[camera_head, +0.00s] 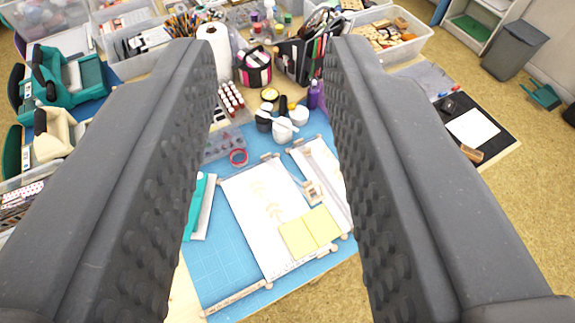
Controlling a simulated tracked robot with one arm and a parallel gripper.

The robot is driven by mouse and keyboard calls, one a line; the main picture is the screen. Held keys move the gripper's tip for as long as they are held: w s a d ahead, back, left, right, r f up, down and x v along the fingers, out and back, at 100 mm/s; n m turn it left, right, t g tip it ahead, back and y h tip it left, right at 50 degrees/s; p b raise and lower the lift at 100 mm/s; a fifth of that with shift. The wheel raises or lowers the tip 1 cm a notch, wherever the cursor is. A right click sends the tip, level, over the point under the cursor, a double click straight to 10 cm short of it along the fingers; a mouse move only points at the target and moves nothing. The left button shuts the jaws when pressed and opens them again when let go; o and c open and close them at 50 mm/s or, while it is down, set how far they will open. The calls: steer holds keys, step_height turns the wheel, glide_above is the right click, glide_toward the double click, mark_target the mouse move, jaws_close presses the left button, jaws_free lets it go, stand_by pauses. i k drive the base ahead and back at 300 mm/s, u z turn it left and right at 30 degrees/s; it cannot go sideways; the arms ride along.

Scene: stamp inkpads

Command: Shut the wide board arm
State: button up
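My gripper (270,70) is open and empty, its two dark ribbed fingers spread wide across the view. Between the fingers, farther off and below, a wide white board (250,190) with wooden strips at its edges lies on a blue mat (215,270). Yellow sheets (310,232) rest on its lower right part. A narrower white panel (318,165) with wooden end pieces lies along its right side, partly hidden by the right finger. A small wooden piece (312,193) sits between them. I cannot tell which part is the arm, or how far open it stands.
A teal-handled tool (196,208) lies left of the board. A black mat (475,130) lies on the right. The fingers hide much of both sides.

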mark_target(202, 314)
steer(key=u, duration=0.2)
steer(key=k, duration=1)
steer(key=u, duration=0.2)
